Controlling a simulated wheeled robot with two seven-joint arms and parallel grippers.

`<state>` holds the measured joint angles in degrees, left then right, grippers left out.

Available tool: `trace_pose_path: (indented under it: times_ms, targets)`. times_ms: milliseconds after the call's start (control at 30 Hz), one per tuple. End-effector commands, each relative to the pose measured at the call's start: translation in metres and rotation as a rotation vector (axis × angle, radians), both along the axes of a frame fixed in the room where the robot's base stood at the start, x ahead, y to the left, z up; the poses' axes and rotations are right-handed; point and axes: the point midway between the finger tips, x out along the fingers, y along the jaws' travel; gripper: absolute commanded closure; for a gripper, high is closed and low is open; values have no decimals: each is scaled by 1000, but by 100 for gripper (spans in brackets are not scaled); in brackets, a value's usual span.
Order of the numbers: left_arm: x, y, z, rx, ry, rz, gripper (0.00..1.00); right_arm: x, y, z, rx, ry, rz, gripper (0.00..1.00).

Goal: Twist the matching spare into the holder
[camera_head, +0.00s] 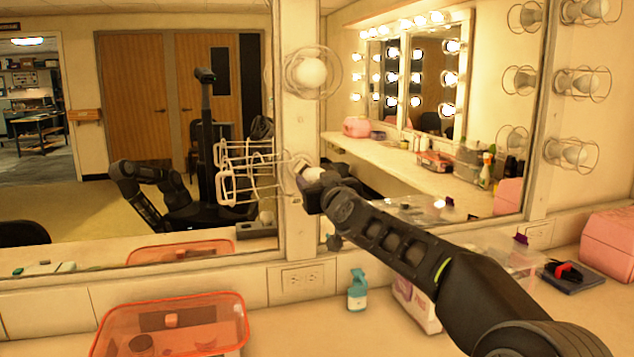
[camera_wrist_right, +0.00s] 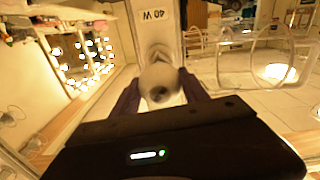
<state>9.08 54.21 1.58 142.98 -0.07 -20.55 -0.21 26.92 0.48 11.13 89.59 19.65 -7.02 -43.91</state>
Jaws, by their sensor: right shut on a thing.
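My right gripper (camera_head: 303,172) is at the white post between two mirrors. It is shut on a pale round bulb (camera_wrist_right: 160,84), which sits between its dark fingers (camera_wrist_right: 160,98) in the wrist view. The bulb's base points at the post, where the holder (camera_wrist_right: 155,52) is. The bulb hides much of the holder, and I cannot tell how far in the base is. A white wire guard (camera_head: 243,172) stands swung aside, left of the gripper. My left gripper is not in view.
Below, the counter holds an orange-red tray (camera_head: 243,335), a spray bottle (camera_head: 357,292), a pink case (camera_head: 612,240) and a dark box (camera_head: 572,284). The mirrors show reflections of the room and of me.

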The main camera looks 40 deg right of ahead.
Motion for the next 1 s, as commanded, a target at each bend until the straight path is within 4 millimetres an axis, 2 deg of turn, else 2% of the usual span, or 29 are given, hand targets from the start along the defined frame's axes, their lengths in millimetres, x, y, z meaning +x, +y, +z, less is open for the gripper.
trace_pose_path:
  times_ms: [1000]
  targets:
    - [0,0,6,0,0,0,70,12,-4,1,1,-1,0,77]
